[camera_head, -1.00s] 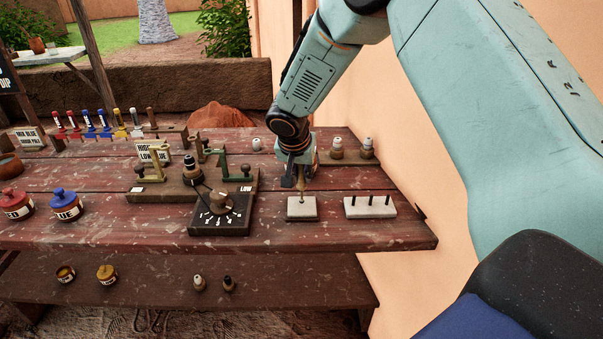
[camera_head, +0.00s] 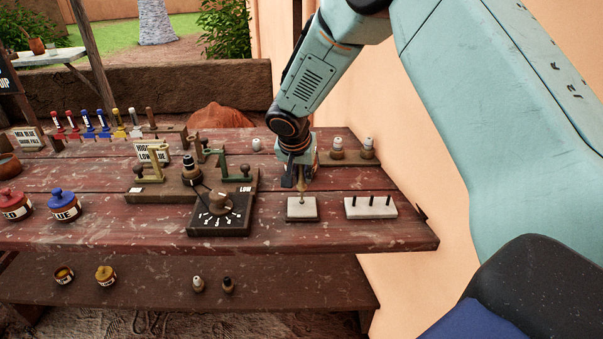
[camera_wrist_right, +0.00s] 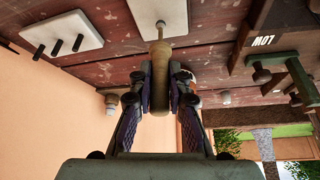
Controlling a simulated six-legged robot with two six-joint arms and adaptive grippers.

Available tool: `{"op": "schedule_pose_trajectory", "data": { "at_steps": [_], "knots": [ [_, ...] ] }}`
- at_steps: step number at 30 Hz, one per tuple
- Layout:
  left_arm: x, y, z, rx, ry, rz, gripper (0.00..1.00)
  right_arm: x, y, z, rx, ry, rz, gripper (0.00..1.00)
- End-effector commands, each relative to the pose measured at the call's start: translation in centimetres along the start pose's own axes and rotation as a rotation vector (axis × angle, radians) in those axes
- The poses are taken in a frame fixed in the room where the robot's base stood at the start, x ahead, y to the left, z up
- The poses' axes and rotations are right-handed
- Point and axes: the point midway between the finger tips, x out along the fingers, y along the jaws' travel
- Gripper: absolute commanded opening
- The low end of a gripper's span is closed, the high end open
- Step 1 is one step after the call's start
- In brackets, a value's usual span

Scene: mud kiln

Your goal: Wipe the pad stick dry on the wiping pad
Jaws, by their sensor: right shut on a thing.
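My right gripper (camera_head: 302,178) is shut on the pad stick (camera_head: 302,193), a slim tan stick held upright with its tip down. The stick's tip is at the white wiping pad (camera_head: 301,214), and it looks to touch the pad's top. In the right wrist view the stick (camera_wrist_right: 160,70) stands between both fingers (camera_wrist_right: 160,85), with its small tip against the pale pad (camera_wrist_right: 145,12). Any wetness on the tip is too small to tell. My left gripper is not in view.
A white block with several dark pegs (camera_head: 371,207) lies right of the pad. A dark dial box (camera_head: 220,213) stands close on the left, with brackets (camera_head: 238,172) behind. Small bottles (camera_head: 366,148) stand behind right. Red and blue jars (camera_head: 63,207) are at the far left.

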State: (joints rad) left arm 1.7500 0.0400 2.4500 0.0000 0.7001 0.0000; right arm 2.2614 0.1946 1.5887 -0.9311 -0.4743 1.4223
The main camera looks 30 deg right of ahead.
Motion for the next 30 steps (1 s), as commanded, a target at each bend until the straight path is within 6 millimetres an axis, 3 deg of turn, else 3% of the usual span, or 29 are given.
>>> {"op": "schedule_pose_trajectory", "data": {
  "at_steps": [30],
  "knots": [
    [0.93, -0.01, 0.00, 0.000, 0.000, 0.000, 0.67, 0.68, -0.07, 0.33, 0.000, 0.000, 0.000, 0.00]
  ]
}}
